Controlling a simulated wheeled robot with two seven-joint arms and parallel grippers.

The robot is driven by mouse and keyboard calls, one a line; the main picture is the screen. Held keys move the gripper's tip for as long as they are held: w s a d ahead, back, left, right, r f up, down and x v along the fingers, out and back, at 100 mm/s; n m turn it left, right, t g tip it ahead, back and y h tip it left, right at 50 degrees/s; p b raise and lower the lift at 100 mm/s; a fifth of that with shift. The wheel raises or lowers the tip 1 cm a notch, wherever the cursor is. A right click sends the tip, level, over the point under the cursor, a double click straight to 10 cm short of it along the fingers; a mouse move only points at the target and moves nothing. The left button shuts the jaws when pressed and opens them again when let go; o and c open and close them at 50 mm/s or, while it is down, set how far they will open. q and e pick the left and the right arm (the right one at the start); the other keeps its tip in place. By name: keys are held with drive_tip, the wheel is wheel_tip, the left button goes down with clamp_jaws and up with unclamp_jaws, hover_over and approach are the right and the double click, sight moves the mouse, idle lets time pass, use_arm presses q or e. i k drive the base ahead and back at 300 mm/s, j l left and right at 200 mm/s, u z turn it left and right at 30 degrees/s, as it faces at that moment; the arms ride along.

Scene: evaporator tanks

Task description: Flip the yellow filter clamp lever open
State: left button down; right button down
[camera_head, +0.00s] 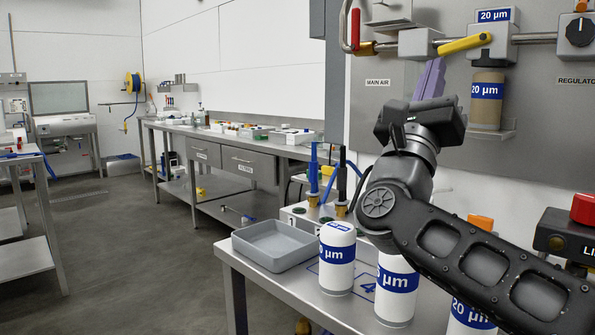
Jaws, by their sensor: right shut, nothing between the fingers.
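The yellow clamp lever (465,44) sticks out to the left from the filter head on the wall panel, lying nearly level with a slight downward tilt to the left. The filter below it has a tan bowl with a blue "20 µm" band (487,90). My right gripper (432,78), with purple fingers, points up at the panel, below and left of the lever. Its fingers are shut and empty, and they look apart from the lever, though the depth gap is hard to judge. My left gripper is out of view.
A red-handled valve (355,30) and pipe sit left of the filter; a regulator knob (580,32) sits right. Below, a steel bench (236,278) holds a grey tray (273,245) and white "20 µm" cartridges (337,258). Open floor lies at the left.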

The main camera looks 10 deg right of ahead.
sight(483, 37)
drive_tip(key=k+j, duration=0.35)
drive_tip(key=j, duration=0.15)
drive_tip(key=k+j, duration=0.4)
drive_tip(key=j, duration=0.15)
